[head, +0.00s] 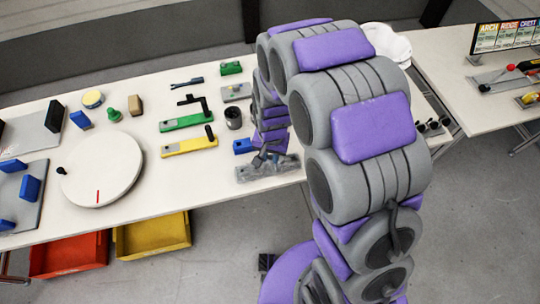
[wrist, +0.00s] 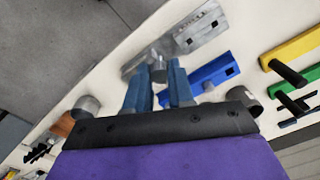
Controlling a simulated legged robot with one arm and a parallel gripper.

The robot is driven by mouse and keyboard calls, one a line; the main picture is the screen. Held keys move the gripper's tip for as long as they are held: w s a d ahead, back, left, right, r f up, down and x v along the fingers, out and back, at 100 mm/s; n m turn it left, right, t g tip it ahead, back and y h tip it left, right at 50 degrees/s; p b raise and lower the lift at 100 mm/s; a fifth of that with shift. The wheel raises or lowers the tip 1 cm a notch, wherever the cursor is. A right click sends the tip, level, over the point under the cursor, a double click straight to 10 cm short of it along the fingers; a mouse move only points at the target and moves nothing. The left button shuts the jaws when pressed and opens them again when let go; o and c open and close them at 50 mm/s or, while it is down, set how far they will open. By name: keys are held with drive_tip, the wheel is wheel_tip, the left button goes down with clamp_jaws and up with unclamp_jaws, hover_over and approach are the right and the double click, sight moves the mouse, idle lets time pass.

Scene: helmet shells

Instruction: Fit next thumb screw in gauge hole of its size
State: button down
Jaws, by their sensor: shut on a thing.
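My gripper (wrist: 159,68) has blue fingers, shut on a small grey thumb screw (wrist: 158,72) in the wrist view. Behind the screw lies a grey gauge block (wrist: 205,32) with engraved marks and a square hole; I cannot tell whether the screw touches it. The grey gauge also shows in the head view (head: 256,174), beside my arm. A blue gauge (wrist: 218,73) with dark holes lies right of the fingers.
A white turntable (head: 103,172) fills the table's left part, with blue blocks beyond. Several black screws (head: 431,126) lie right of my arm. Red (head: 66,255) and yellow (head: 152,237) bins sit below the front edge.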

idle(0.3)
approach(241, 167)
drive_tip(key=shift+s+d+f, duration=0.1)
drive_tip(key=shift+s+f, duration=0.6)
drive_tip(key=shift+f, duration=2.7)
idle(2.8)
drive_tip(key=c, duration=0.9)
unclamp_jaws()
drive_tip(key=shift+r, duration=0.1)
